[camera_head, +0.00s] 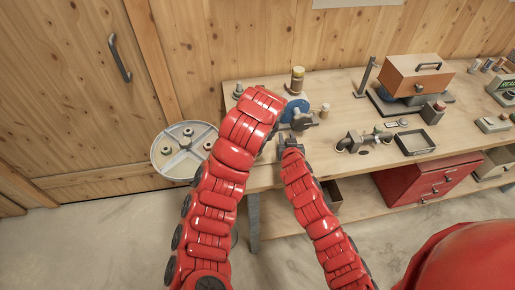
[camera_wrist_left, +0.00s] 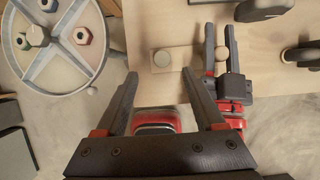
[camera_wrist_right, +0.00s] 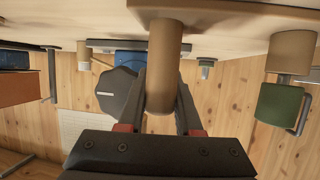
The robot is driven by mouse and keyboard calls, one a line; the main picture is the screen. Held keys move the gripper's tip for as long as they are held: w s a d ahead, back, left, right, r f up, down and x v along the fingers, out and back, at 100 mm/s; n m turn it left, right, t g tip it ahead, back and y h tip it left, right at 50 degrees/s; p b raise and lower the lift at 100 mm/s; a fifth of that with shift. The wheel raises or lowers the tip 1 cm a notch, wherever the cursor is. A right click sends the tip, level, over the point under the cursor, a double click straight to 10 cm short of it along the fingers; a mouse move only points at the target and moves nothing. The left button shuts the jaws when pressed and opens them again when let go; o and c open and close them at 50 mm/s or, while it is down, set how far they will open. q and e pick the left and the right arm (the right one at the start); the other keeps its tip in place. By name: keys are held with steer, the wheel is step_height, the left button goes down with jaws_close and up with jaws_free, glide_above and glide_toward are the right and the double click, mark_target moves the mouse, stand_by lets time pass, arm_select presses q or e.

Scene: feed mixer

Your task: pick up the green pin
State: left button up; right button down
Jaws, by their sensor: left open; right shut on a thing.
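My right gripper (camera_head: 290,142) is over the near left part of the bench. In the right wrist view its fingers (camera_wrist_right: 161,82) are shut on a tan pin (camera_wrist_right: 160,50), with the wider tan end towards the bench. A green cylinder (camera_wrist_right: 278,103) on a pale base stands apart, right of the held pin in the right wrist view. My left gripper (camera_wrist_left: 160,75) is open and empty.
A round spoked tray (camera_head: 193,165) with several nuts stands left of the bench (camera_head: 345,100). A dark knob (camera_wrist_right: 118,95) is close beside the held pin. An orange box (camera_head: 418,75), pipe fitting (camera_head: 363,141) and dark tray (camera_head: 415,141) are farther right.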

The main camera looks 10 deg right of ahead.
arm_select(q)
steer(key=shift+x, duration=4.65)
steer(key=shift+s+d, duration=0.1)
steer(key=shift+d, duration=0.05)
jaws_close()
